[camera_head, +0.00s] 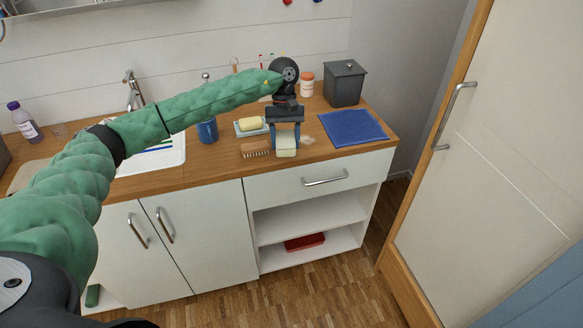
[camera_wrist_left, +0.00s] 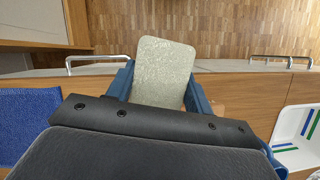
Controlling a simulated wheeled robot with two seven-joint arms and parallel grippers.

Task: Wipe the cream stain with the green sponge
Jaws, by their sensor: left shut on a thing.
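My left gripper (camera_head: 286,136) is over the wooden counter (camera_head: 215,165) near its front edge, with its fingers pointing down. It is shut on a pale grey-green sponge (camera_head: 287,151), held between its two blue fingers. In the left wrist view the sponge (camera_wrist_left: 164,72) sticks out past the fingers (camera_wrist_left: 160,92). A small pale cream stain (camera_head: 308,140) shows on the counter just right of the sponge. I cannot tell whether the sponge touches the counter. My right gripper is not in view.
A wooden brush (camera_head: 255,151) and a yellow soap (camera_head: 250,124) on a dish lie left of the gripper. A blue cloth (camera_head: 353,128) lies to the right, with a grey canister (camera_head: 344,83) behind it. A blue mug (camera_head: 207,130) stands near the sink.

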